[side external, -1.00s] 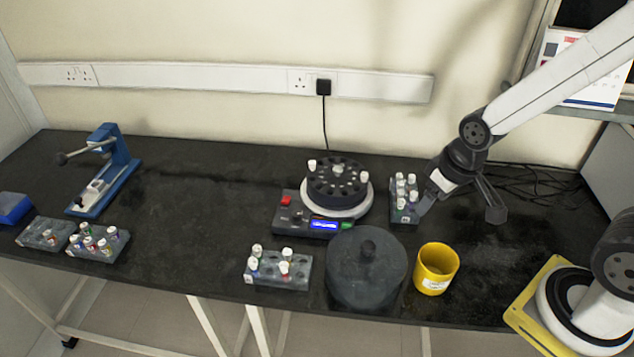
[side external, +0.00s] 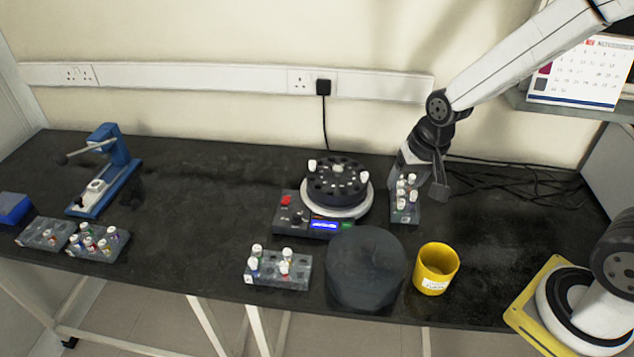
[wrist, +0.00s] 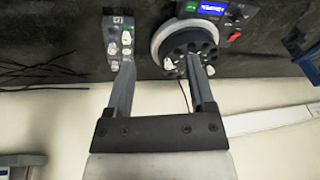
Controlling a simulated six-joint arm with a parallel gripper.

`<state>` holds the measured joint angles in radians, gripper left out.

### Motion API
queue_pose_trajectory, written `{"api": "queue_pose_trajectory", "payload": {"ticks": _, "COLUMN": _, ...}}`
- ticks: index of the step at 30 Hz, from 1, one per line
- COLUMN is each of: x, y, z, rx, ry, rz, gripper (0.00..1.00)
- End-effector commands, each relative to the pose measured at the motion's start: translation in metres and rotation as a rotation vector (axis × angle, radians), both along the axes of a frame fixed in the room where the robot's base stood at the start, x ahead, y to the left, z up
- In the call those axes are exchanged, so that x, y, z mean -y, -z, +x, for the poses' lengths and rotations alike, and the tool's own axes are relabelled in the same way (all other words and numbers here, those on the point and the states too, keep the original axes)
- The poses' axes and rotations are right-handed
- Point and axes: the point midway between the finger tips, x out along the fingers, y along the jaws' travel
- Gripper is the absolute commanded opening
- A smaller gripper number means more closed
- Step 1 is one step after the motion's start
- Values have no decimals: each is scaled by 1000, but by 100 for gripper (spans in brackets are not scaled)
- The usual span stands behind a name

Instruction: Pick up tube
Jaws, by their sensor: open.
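White-capped tubes (side external: 403,191) stand in a small grey rack to the right of the round rotor machine. The tubes also show in the wrist view (wrist: 126,38), near the tip of my gripper's left finger. My gripper (side external: 420,187) is above and behind this rack, pointing down. In the wrist view my gripper (wrist: 157,70) is open, with its fingers wide apart and nothing between them. The right finger overlaps the rotor in that view. Two white-capped tubes stand in the black rotor (side external: 338,178), one at its left (side external: 312,165) and one at its right (side external: 364,176).
A dark round lid (side external: 366,265) and a yellow cup (side external: 437,268) stand in front. A tube rack (side external: 300,272) stands left of the lid. More racks (side external: 97,243) and a blue press (side external: 122,165) are at far left. Cables (side external: 530,187) lie at right.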

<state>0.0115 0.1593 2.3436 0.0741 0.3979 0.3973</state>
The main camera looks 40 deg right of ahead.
Motion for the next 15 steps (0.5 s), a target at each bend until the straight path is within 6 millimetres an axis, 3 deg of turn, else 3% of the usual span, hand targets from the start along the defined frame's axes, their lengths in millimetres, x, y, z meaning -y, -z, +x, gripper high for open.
{"api": "queue_pose_trajectory", "payload": {"ticks": 15, "x": 0, "y": 11, "z": 120, "rx": -27, "ry": 848, "rz": 285, "gripper": 70}}
